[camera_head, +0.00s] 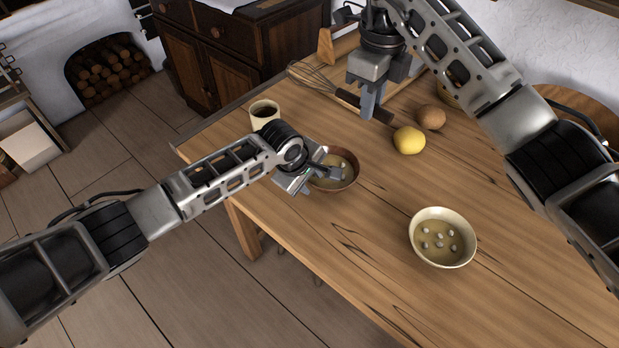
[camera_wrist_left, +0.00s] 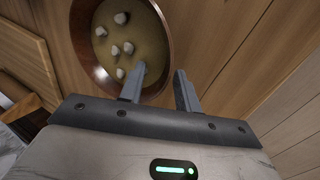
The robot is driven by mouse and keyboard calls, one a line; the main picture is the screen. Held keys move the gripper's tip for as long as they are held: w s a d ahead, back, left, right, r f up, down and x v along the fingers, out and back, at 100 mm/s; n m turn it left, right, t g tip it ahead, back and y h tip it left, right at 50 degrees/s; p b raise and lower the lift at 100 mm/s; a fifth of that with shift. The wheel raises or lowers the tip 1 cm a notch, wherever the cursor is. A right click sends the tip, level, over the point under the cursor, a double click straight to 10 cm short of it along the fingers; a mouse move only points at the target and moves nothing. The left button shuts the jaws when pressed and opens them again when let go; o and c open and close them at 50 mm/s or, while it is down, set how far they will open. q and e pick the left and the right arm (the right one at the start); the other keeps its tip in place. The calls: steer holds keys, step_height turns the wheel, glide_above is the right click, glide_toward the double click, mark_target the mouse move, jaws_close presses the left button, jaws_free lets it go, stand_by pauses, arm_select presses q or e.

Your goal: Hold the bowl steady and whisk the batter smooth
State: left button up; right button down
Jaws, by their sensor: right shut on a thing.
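A brown bowl (camera_head: 350,165) with pale batter and several light lumps stands on the table. It also shows in the left wrist view (camera_wrist_left: 82,45). My left gripper (camera_head: 325,176) is at its near side, with one finger over the inside and one outside the rim. The fingers are apart, with a gap visible around the wall. A cream bowl (camera_head: 442,261), also with lumpy batter, stands at the near right, away from both grippers. A whisk (camera_head: 316,77) with wire loops and a dark handle is at the back. My right gripper (camera_head: 371,103) is shut on its handle.
A yellow lemon (camera_head: 409,140) and a brown round item (camera_head: 431,117) lie right of the whisk. A cup of dark liquid (camera_head: 264,112) stands near the table's left edge. A wooden board (camera_head: 345,50) is at the back. The table between the two bowls is clear.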

arm_select(q)
steer(key=shift+f, duration=0.1)
jaws_close()
steer(key=shift+a, duration=0.1)
stand_by(0.6)
jaws_free()
